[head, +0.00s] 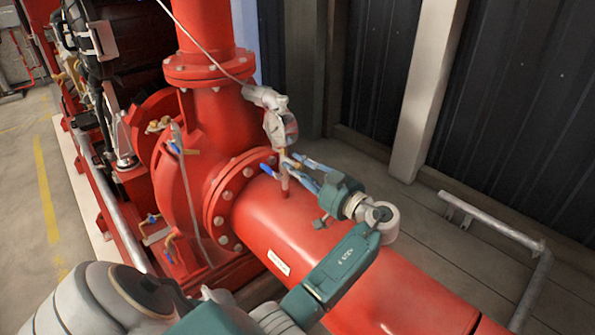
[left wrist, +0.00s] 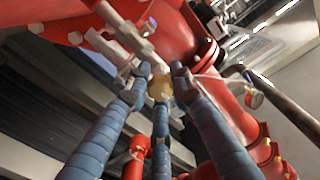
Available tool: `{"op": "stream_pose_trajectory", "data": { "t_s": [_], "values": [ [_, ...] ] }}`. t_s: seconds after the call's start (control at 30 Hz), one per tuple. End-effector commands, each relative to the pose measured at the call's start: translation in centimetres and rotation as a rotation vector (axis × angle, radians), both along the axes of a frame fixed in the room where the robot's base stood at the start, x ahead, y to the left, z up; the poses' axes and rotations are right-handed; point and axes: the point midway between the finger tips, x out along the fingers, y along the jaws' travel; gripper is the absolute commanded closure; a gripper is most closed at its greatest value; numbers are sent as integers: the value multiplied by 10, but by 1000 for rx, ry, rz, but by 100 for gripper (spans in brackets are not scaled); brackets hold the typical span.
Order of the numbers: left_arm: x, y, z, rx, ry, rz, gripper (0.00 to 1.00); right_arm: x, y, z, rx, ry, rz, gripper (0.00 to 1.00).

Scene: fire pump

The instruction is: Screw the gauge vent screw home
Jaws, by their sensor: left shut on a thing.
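My left gripper (head: 295,167) reaches in over the red pipe (head: 340,256) with its blue fingers pointing left. In the left wrist view, the three fingertips (left wrist: 156,85) are closed around a small tan, rounded piece, which looks like the vent screw (left wrist: 160,88). The fingers cover part of it, and I cannot tell how far it is threaded in. In the head view the screw is hidden at the fingertips. The pale gauge assembly (head: 280,125) stands just above the fingertips, on a thin stem (head: 284,180) rising from the pipe. My right gripper is not in view.
The large red pump body (head: 200,150) and bolted flange (head: 228,195) stand left of the fingers. A small blue-handled valve (head: 267,169) sits close beside the stem. A thin grey line (head: 205,50) runs up from the gauge. Floor (head: 440,225) right of the pipe is partly clear, with a grey rail (head: 490,232).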

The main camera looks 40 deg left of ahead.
Motion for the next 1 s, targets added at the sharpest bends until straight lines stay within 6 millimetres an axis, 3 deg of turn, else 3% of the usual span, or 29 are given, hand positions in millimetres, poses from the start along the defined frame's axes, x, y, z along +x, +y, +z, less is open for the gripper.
{"op": "stream_pose_trajectory", "data": {
  "t_s": [0.4,0.43,0.5,0.53,0.83,1.0],
  "values": [
    [-2,-1,-5,-4,60,3,100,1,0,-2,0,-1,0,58],
    [-2,-1,-5,-4,60,3,74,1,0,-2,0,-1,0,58],
    [-1,0,-4,-4,59,3,60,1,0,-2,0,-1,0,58],
    [-1,0,-4,-3,58,3,58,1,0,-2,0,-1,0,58],
    [-1,-2,-2,1,55,1,58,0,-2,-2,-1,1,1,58],
    [-2,-20,-3,-2,55,-1,58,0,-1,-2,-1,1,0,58]
  ]
}}
